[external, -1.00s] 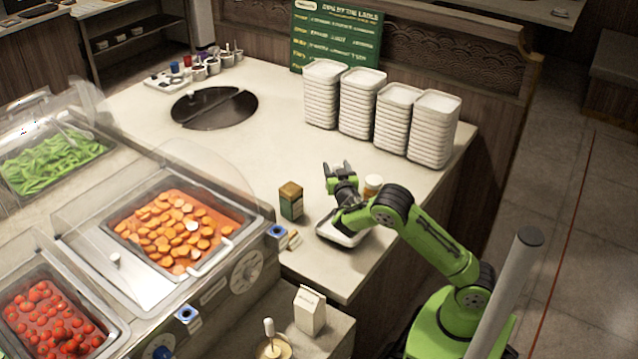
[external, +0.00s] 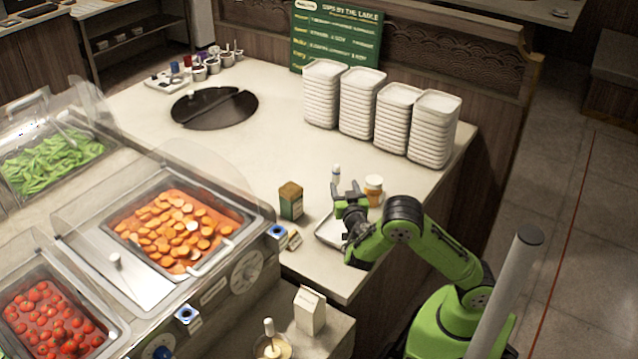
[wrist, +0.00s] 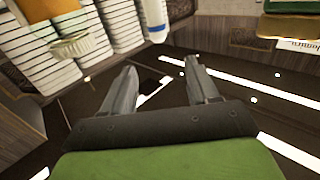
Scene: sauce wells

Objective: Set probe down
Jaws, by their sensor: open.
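My gripper (external: 348,188) is open above the white tray (external: 328,236) near the counter's front edge. A small white upright piece with a blue band (external: 336,173) stands just behind the fingers. It may be the probe; I cannot be sure. It also shows in the wrist view (wrist: 154,15), beyond the fingertips and apart from them. My gripper hides part of the tray and the lower end of the white piece.
A jar with a pale lid (external: 374,183) is close on the gripper's right. A brown-and-green box (external: 290,201) stands to its left. Several stacks of white plates (external: 380,110) are behind. The counter (external: 240,150) is clear at the middle. Food wells with clear guards (external: 165,215) are at left.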

